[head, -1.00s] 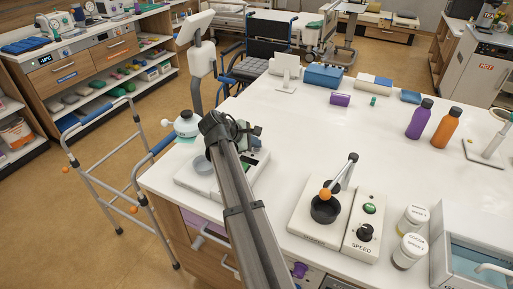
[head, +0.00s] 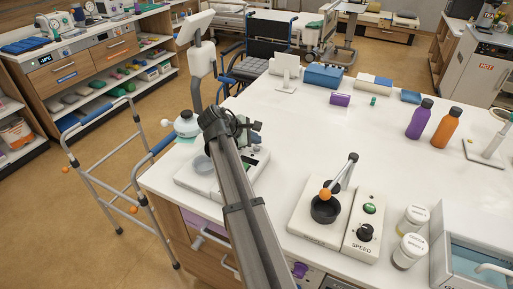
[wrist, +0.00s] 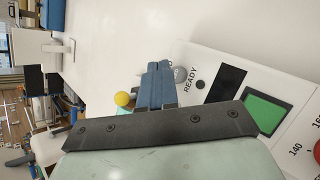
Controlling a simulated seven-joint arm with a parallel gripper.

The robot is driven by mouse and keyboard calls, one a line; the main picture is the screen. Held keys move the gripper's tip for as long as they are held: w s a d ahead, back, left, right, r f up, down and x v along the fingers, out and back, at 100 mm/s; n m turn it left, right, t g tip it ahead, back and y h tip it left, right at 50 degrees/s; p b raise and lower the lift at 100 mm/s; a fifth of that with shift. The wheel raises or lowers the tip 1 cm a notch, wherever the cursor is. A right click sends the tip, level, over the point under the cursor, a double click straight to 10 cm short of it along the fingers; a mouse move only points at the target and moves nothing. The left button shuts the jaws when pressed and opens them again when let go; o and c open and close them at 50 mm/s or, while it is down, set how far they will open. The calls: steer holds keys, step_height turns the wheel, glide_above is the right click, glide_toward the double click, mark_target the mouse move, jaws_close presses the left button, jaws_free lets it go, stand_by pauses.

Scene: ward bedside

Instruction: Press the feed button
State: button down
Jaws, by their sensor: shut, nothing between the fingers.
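My gripper (wrist: 158,68) is shut and empty, its blue fingers together over the light-coloured device panel (wrist: 235,70) in the wrist view. A small grey round part (wrist: 181,74) sits just beside the fingertips, next to the word READY. Whether the fingers touch it cannot be told. The panel also has a black dot (wrist: 200,85), a dark rectangle (wrist: 225,83) and a green square (wrist: 267,112). No "feed" label is legible, so I cannot tell which part is the feed button. In the head view my arm hides much of the device (head: 190,181).
A white counter (head: 300,120) holds the device near its left edge. A SPEED control box (head: 364,222) with a green button stands to the right, beside a unit with a black cup (head: 325,211). Bottles and jars stand farther right. The counter's middle is clear.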

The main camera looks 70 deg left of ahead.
mark_target(255, 149)
steer(key=shift+r, duration=0.15)
steer(key=shift+r, duration=2.35)
